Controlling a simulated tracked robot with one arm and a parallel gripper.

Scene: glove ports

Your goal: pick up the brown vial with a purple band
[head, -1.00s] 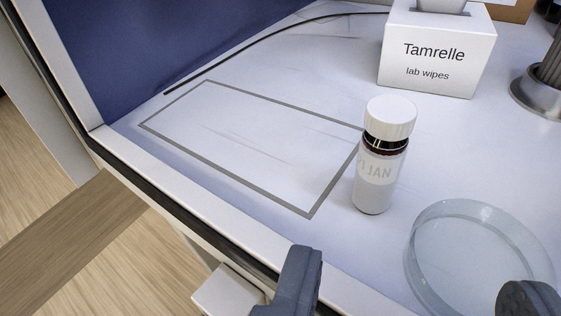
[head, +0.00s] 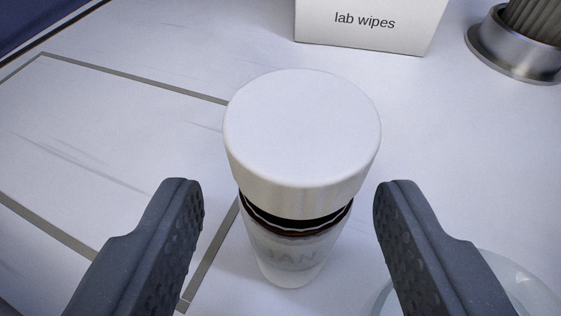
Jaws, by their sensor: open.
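A vial (head: 301,170) stands upright on the white surface in the middle of the head view. It has a wide white cap, a dark brown neck and a pale label with "JAN" on it. I see no purple band; the cap hides part of the body from above. My gripper (head: 290,186) is open, with one dark grey finger on the left of the vial and one on the right. A gap shows between each finger and the vial, so neither appears to touch it.
A clear glass dish (head: 520,285) lies close at the lower right, partly behind the right finger. A white lab wipes box (head: 366,30) stands behind the vial. A metal holder with grey rods (head: 515,45) is at the back right. A grey outlined rectangle (head: 130,75) marks clear surface on the left.

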